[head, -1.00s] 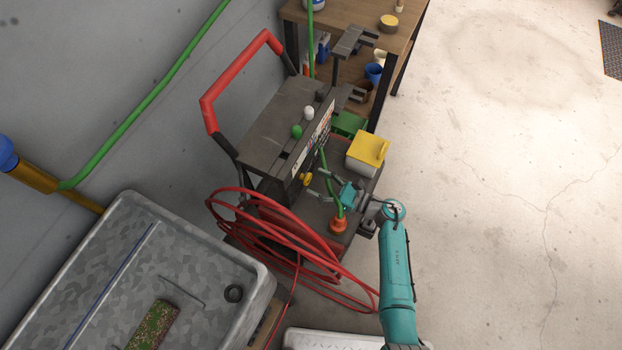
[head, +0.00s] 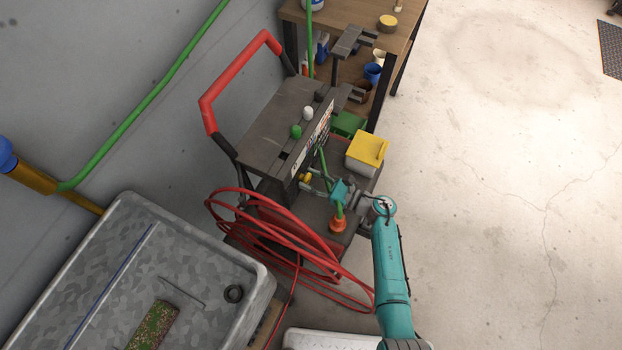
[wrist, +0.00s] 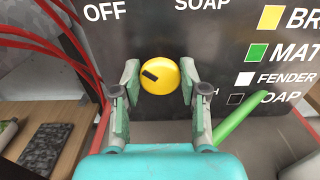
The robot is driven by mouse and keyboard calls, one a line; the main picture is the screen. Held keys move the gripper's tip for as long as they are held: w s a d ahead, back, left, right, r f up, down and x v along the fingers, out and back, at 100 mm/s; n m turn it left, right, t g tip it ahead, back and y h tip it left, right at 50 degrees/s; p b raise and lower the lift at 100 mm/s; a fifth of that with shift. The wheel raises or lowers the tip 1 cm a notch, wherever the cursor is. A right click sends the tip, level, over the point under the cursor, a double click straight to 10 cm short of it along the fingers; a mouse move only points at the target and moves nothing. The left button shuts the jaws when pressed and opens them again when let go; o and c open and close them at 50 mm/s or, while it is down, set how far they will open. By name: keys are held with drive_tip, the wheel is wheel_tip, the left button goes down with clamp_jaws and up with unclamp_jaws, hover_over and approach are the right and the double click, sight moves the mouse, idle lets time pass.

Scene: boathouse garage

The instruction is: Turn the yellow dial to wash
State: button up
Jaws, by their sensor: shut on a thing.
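The yellow dial (wrist: 160,75) is on the dark front panel (wrist: 215,45) of the machine. It is round, with a short black mark on its left half. "OFF" is printed at upper left, "SOAP" at upper right; a label at lower right is mostly hidden behind a finger, with only an "H" showing. My gripper (wrist: 159,82) has a finger on each side of the dial and is shut on it. In the head view the dial (head: 305,178) shows small between the fingertips of my gripper (head: 308,181).
A coiled red hose (head: 245,230) lies at left. A yellow-lidded box (head: 367,148) stands at upper right. The floor at right is clear.

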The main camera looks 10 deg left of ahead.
drive_tip(key=shift+m, duration=0.3)
drive_tip(key=m, duration=0.5)
drive_tip(key=shift+w, duration=0.1)
drive_tip(key=m, duration=1.8)
drive_tip(key=shift+w+d+f, duration=0.1)
drive_tip(key=shift+f, duration=0.2)
drive_tip(key=shift+m, duration=0.3)
drive_tip(key=o, duration=1.1)
drive_tip(key=shift+d, duration=0.1)
drive_tip(key=v, duration=1.1)
drive_tip(key=shift+d, duration=0.4)
